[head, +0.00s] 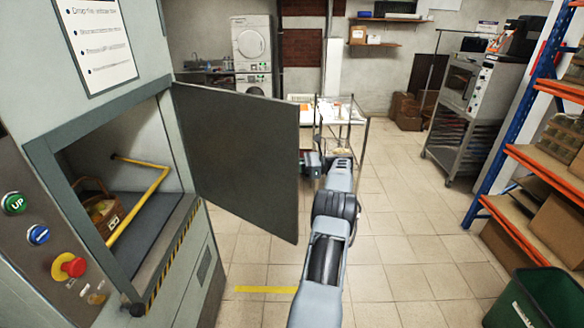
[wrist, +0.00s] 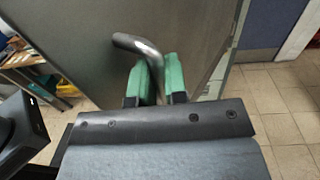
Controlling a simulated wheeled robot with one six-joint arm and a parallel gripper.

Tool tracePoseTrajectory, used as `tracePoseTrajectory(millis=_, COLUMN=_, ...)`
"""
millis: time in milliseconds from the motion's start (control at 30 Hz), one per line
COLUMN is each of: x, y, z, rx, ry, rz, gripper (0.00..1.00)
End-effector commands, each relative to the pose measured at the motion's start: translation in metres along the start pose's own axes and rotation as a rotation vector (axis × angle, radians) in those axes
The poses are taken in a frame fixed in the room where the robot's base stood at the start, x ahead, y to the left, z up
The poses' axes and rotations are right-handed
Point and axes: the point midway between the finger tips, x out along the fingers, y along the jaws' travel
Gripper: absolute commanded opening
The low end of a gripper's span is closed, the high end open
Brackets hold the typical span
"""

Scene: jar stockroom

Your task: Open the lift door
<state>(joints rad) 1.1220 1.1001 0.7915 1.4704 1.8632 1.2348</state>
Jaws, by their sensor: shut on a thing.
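The lift door (head: 238,155) is a dark grey panel hinged at the right side of the lift opening. It stands swung wide open, out into the room. Inside the lift a basket (head: 103,212) sits on the floor, with a yellow rail (head: 150,190) beside it. My gripper (head: 311,164) is at the door's free edge, partly hidden behind my arm. In the wrist view my gripper (wrist: 160,85) has its green fingers closed around the curved metal door handle (wrist: 136,44). The door's surface (wrist: 85,50) fills much of that view.
A control panel with a green UP button (head: 14,203) and a red knob (head: 68,267) is at the left. A wire cart (head: 343,112) stands beyond the door. Shelving (head: 545,150) and a green bin (head: 540,300) are at the right. The tiled floor (head: 400,240) between is clear.

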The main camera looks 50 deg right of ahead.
Motion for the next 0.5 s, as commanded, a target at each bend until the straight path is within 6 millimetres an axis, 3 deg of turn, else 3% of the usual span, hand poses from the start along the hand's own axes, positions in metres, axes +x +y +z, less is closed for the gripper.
tracePoseTrajectory(millis=167, x=0.0003, y=-0.0006, z=0.0020, rx=0.000, ry=-0.001, rz=-0.002, gripper=0.00)
tracePoseTrajectory(millis=200, x=0.0001, y=-0.0006, z=0.0020, rx=-0.001, ry=0.000, rz=-0.003, gripper=0.17)
tracePoseTrajectory(millis=400, x=-0.0023, y=-0.0004, z=0.0014, rx=-0.001, ry=0.000, rz=-0.005, gripper=0.36)
tracePoseTrajectory(millis=500, x=-0.0030, y=-0.0003, z=0.0011, rx=-0.001, ry=0.000, rz=-0.006, gripper=0.37)
